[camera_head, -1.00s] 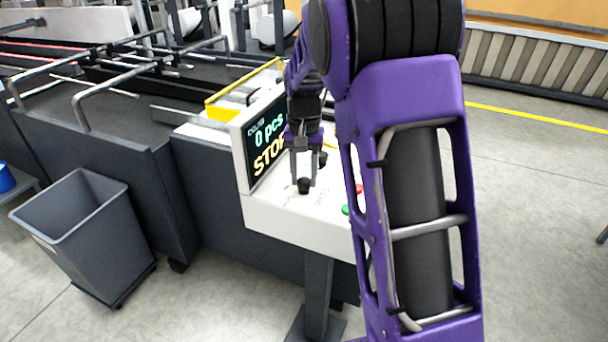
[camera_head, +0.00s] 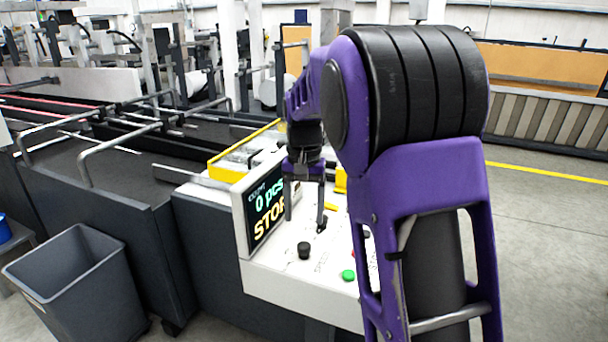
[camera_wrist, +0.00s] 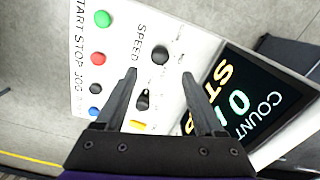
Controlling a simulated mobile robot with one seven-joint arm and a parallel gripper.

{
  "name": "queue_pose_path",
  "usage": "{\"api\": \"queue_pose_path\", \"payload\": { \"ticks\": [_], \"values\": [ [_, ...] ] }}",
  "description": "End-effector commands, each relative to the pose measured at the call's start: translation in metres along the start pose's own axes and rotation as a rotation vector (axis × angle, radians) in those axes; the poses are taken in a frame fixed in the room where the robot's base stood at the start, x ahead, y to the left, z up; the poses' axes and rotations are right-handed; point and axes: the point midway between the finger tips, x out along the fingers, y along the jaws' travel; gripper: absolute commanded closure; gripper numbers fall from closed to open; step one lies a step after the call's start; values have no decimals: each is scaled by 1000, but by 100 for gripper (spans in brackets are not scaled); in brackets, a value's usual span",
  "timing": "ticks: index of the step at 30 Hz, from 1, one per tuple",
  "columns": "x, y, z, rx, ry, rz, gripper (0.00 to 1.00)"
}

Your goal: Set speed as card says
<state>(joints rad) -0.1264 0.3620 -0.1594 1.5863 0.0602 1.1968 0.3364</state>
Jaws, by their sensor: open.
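The black speed knob (camera_head: 304,250) stands on the white control panel (camera_head: 285,275). In the wrist view the speed knob (camera_wrist: 159,52) sits beside the printed word SPEED, with a small light mark near it. My gripper (camera_head: 305,222) is open and empty, pointing down above the panel. In the wrist view my gripper (camera_wrist: 158,74) has its fingertips apart, just short of the knob in the picture. The display (camera_head: 264,212) reads 0 pcs and STOP; part of it is behind a finger. I cannot see a card with a speed on it.
A second black knob (camera_wrist: 142,98) lies between the fingers in the wrist view. Green (camera_wrist: 102,18), red (camera_wrist: 98,58), black (camera_wrist: 95,88) and blue (camera_wrist: 94,112) buttons line the panel. A grey bin (camera_head: 75,280) stands on the floor at left.

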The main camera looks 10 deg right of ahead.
Motion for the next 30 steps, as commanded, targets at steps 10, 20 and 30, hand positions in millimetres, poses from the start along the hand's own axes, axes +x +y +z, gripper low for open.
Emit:
{"api": "queue_pose_path", "payload": {
  "ticks": [10, 20, 30],
  "values": [
    [-75, 0, -1, 2, 3, -2, 29],
    [-94, 0, 0, 1, 0, -1, 29],
    [-89, -5, 2, -26, 4, 7, 29]
  ]
}}
